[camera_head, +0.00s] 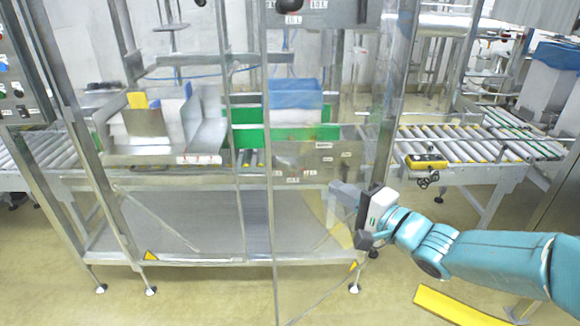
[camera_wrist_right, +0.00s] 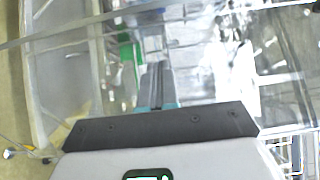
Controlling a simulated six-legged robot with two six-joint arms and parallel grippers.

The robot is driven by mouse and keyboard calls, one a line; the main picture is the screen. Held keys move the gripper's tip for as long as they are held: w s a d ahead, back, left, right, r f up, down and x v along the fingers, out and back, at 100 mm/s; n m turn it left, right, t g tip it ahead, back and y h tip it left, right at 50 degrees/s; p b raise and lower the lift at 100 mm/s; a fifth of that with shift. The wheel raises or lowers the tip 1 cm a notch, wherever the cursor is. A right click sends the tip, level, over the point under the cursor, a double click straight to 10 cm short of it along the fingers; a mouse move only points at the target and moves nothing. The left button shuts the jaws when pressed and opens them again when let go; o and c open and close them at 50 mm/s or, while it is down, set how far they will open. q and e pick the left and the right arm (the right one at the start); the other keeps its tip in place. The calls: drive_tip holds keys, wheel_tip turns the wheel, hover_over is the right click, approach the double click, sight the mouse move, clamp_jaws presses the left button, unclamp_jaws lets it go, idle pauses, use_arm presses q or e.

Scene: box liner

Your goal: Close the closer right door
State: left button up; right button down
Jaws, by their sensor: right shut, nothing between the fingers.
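The closer right door (camera_head: 310,235) is a clear panel with a thin metal frame on the near side of the machine. It appears to stand swung out towards me, its near upright (camera_head: 270,215) running down past the machine's lower shelf and its bottom edge slanting back to the right. My right gripper (camera_head: 345,195) comes in from the right and is shut and empty, at the panel's right part; I cannot tell whether it touches. In the right wrist view the shut fingers (camera_wrist_right: 156,85) point at a see-through surface with frame bars. My left gripper is not in view.
Inside the machine are a metal box former (camera_head: 140,122) and a blue-lined box (camera_head: 295,105) on green rails. A roller conveyor (camera_head: 460,147) with a yellow device (camera_head: 426,161) stands right. A yellow bar (camera_head: 450,306) lies on the floor.

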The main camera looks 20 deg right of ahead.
sight(287, 159)
drive_tip(key=p+x, duration=0.1)
drive_tip(key=x, duration=1.2)
drive_tip(key=shift+w+a+f, duration=0.1)
drive_tip(key=shift+w, duration=0.25)
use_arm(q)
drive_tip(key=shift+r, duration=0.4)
use_arm(e)
drive_tip(key=shift+w+a, duration=0.1)
drive_tip(key=shift+w, duration=0.05)
